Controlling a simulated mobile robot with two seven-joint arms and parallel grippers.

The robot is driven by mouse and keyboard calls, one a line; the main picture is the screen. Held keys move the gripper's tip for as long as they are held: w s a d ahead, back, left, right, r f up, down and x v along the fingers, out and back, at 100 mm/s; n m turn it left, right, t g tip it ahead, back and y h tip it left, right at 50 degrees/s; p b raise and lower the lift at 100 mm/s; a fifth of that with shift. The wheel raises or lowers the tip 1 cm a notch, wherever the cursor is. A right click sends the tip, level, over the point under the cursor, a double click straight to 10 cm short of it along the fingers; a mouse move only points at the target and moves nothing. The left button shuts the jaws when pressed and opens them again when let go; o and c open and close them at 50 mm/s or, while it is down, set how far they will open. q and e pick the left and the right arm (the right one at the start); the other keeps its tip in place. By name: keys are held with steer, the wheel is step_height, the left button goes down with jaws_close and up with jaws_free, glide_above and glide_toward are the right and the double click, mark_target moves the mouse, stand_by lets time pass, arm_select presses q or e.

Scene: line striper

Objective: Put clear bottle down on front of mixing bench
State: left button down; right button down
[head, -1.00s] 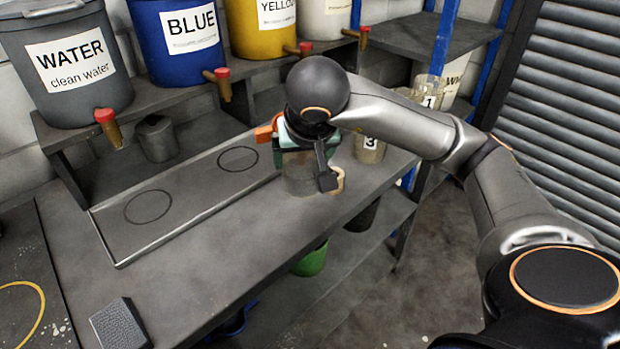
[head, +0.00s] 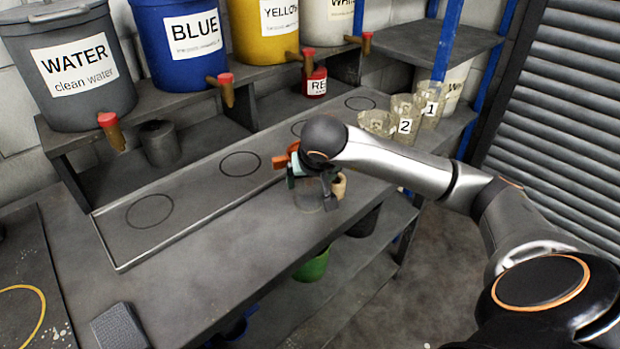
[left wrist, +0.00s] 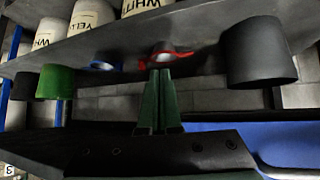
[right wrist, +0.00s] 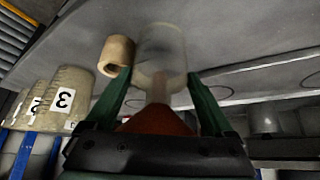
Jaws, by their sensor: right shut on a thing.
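My right gripper (head: 312,172) is shut on the clear bottle (head: 309,197) above the front edge of the mixing bench (head: 225,262). In the right wrist view the clear bottle (right wrist: 161,55) shows between the two green fingers, with an orange-red part near the palm. I cannot tell whether its base touches the bench. A tan ring-shaped roll (head: 339,186) is close beside it. My left gripper (left wrist: 160,100) shows only in the left wrist view, with its green fingers together and nothing visible between them.
A tray with drawn circles (head: 180,215) runs behind the bottle. Numbered cups (head: 405,118) stand to the right. Labelled buckets (head: 180,45) with taps line the raised shelf. A dark block (head: 118,326) lies at the front left.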

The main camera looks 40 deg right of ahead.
steer(key=shift+f, duration=0.1)
jaws_free()
steer(key=shift+a+r, duration=0.1)
steer(key=shift+r, duration=0.25)
steer(key=v, duration=1.1)
steer(key=shift+s+r, duration=0.2)
steer(key=shift+r, duration=0.05)
steer(key=shift+a, duration=0.1)
